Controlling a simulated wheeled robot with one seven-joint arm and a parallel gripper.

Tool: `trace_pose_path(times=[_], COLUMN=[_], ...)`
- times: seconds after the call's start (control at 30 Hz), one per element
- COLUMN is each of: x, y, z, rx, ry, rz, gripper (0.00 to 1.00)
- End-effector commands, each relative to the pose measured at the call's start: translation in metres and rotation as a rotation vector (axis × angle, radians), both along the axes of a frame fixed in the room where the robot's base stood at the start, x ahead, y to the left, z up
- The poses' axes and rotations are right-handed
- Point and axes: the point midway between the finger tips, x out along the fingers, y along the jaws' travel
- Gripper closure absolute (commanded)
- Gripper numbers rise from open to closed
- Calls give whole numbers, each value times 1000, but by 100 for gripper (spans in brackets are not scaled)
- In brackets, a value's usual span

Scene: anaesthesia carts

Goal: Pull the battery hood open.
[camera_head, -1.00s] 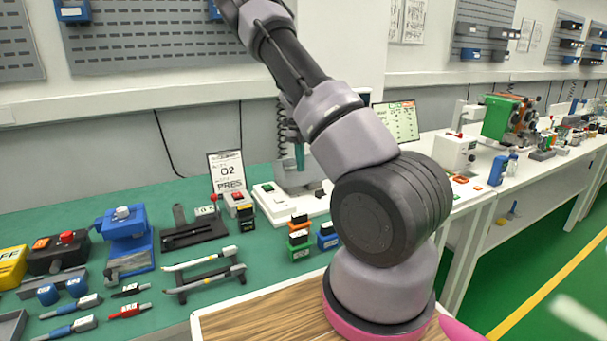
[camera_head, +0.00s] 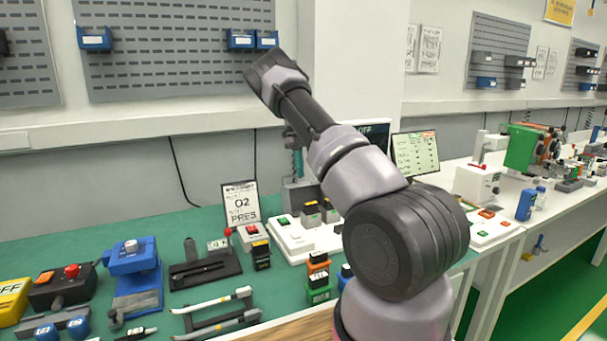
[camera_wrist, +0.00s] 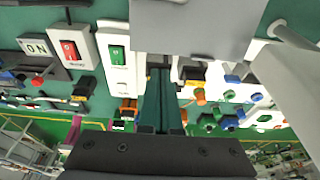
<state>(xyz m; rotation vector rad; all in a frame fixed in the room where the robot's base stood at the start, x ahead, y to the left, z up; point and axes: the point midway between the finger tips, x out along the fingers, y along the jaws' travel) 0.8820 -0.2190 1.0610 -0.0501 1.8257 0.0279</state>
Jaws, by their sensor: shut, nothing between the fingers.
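The battery station has a white base (camera_head: 305,238) on the green bench, with a grey hood (camera_head: 301,195) at its back. The hood appears raised, and two dark batteries (camera_head: 320,213) with yellowish labels show in front of it. My gripper's teal fingers (camera_head: 297,162) point down just above the hood. In the wrist view my fingers (camera_wrist: 160,75) are together and empty, near a large grey panel (camera_wrist: 190,28) that looks like the hood. I cannot tell whether they touch it. My arm hides part of the station's right side.
A sign reading O2 PRES (camera_head: 241,206) stands left of the station. A red-button box (camera_head: 252,236) and a black slide fixture (camera_head: 205,267) are left of it. Stacked coloured blocks (camera_head: 318,278) stand in front. A screen (camera_head: 415,154) stands behind at right.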

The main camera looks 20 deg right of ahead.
Motion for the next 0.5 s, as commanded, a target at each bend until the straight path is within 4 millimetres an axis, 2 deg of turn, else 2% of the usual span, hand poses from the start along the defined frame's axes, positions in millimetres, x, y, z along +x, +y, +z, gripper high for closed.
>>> trace_pose_path(times=[0.2,0.5], x=[20,30], y=[1,1], z=[-4,-7], rx=[0,1], ry=[-1,-1], rz=[1,0], gripper=[100,100])
